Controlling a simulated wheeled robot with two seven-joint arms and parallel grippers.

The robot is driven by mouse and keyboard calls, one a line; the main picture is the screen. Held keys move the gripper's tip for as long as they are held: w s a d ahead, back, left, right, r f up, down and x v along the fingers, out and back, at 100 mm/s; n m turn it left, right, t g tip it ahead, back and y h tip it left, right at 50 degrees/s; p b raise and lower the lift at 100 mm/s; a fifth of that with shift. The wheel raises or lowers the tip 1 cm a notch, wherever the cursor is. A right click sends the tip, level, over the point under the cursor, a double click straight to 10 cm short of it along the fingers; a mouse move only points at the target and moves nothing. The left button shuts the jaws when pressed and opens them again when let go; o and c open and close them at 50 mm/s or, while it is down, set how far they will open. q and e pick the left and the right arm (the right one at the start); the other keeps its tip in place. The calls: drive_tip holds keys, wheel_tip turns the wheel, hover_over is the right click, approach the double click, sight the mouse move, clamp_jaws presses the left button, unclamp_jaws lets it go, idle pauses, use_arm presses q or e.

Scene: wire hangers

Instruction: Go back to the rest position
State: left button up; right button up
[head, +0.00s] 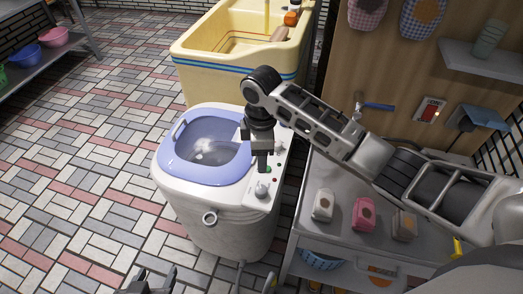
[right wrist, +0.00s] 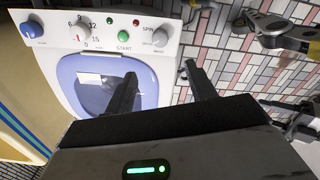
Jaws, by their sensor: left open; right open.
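My right arm reaches in from the right in the head view. Its gripper (head: 262,160) hangs over the control panel of a small white washing machine (head: 230,232). In the right wrist view the right gripper (right wrist: 160,74) is open, with nothing between its fingers. It stands in front of the panel (right wrist: 100,30), which has knobs, a green START button (right wrist: 125,48) and a red button. My left gripper (head: 155,281) is low at the bottom edge of the head view, open and partly cut off.
The washer's blue-framed top (head: 207,170) shows something white inside. A yellow basin (head: 213,72) stands behind it. A grey counter (head: 334,250) with several small packs (head: 362,213) is to the right, below a wooden wall panel (head: 390,70). The tiled floor at left is clear.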

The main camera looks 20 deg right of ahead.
drive_tip(key=shift+f, duration=0.1)
drive_tip(key=s+a+f+m+t+y, duration=0.45)
drive_tip(key=s+a+f, duration=0.2)
drive_tip(key=f, duration=0.35)
drive_tip(key=s+d+m+t+h, duration=0.2)
drive_tip(key=s+d+m+t, duration=0.3)
drive_tip(key=s+d+m, duration=0.3)
drive_tip(key=s, duration=0.4)
